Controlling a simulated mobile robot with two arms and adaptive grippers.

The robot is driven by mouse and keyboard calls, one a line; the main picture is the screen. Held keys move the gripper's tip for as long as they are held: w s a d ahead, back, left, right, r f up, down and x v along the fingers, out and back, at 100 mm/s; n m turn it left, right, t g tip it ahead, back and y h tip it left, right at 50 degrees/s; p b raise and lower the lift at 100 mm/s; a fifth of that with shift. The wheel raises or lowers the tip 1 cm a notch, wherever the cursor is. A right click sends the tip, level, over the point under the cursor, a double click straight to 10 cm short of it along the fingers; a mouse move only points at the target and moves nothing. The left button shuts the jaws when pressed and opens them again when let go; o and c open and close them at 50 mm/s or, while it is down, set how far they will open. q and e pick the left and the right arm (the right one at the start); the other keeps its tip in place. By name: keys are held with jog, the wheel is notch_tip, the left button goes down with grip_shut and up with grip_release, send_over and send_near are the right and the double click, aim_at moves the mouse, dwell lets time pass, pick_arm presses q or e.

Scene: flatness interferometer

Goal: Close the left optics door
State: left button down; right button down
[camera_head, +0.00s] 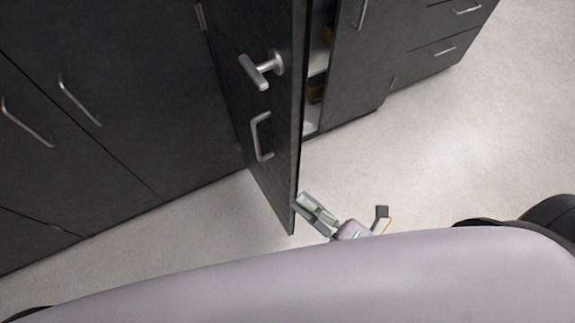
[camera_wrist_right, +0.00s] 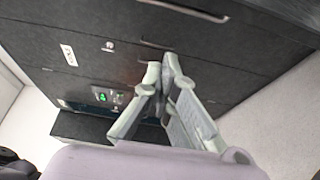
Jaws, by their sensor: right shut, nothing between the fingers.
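The optics door (camera_head: 270,105) is a dark panel standing open, its face turned left in the head view. It carries a silver lever handle (camera_head: 262,68) and, below it, a silver pull handle (camera_head: 261,137). My right gripper (camera_head: 304,203) is just right of the door's lower free corner; whether it touches the door I cannot tell. In the right wrist view my right gripper (camera_wrist_right: 163,72) has its fingertips together, with nothing visible between them. My left gripper is not in view.
Dark closed cabinet fronts (camera_head: 120,90) fill the left. An open compartment with pale shelves (camera_head: 316,58) shows behind the door. Drawers (camera_head: 448,50) stand at top right. Pale floor (camera_head: 460,130) is clear on the right. A small green display (camera_wrist_right: 103,97) shows in the wrist view.

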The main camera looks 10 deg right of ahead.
jog(key=p+x, duration=0.3)
jog(key=x, duration=0.7)
jog(key=d, duration=0.2)
jog(key=w+d+p, duration=0.1)
jog(key=d, duration=0.1)
jog(key=shift+w, duration=0.1)
